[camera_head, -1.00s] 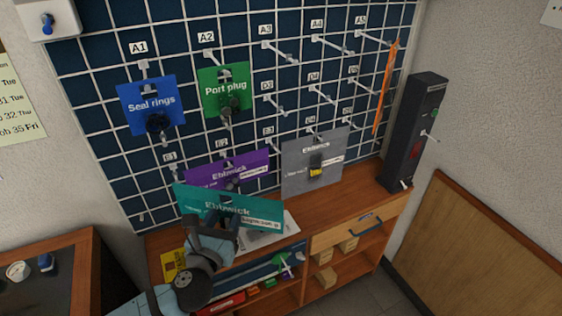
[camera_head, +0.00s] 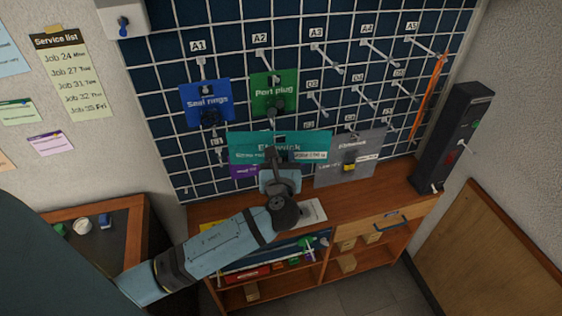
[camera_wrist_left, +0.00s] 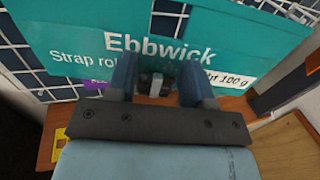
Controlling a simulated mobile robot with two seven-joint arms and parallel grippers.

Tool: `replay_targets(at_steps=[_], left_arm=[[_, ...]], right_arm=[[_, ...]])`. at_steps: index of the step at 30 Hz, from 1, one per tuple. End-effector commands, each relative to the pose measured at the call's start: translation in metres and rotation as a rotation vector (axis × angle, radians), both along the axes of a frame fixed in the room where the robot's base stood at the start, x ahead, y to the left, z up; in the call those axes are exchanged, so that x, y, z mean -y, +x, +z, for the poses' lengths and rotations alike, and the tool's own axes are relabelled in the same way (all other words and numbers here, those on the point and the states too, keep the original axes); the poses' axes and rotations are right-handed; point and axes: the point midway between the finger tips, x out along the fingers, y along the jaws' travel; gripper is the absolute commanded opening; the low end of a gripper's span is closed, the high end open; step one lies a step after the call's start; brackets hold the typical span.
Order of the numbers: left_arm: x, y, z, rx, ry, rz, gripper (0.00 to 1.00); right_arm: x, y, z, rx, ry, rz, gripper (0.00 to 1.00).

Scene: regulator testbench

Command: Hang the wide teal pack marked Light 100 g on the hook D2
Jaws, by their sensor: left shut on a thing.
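The wide teal pack (camera_head: 250,146) is upright and roughly level in front of the grid wall, below the green pack. In the left wrist view the teal pack (camera_wrist_left: 225,35) reads "Ebbwick", "Strap ro…" and "…ht 100 g". My left gripper (camera_head: 274,157) is shut on its lower middle; the fingers (camera_wrist_left: 160,88) show in the wrist view. I cannot read a D2 label; the area under column A2 is covered by the green Port plug pack (camera_head: 273,90) and the teal pack. My right gripper is not in view.
A blue Seal rings pack (camera_head: 204,98) hangs at left. A purple pack (camera_head: 243,172) is mostly hidden behind the teal one. A grey pack (camera_head: 335,172) is at right. Bare hooks stick out beside label D3 (camera_head: 312,84) and further right. A wooden cabinet (camera_head: 390,196) stands below.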

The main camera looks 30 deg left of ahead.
Motion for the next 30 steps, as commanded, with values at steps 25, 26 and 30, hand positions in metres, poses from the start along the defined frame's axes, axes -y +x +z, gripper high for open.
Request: replay_targets(at_steps=[25,26,30], left_arm=[[-0.039,0.033,-0.006,0.002,0.001,-0.002,0.22],[-0.04,0.034,-0.006,0.002,0.001,-0.001,0.22],[-0.047,0.04,-0.006,0.001,0.001,-0.001,0.22]], right_arm=[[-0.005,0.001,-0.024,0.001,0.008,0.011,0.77],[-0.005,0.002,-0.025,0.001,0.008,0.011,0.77],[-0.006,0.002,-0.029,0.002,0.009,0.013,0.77]])
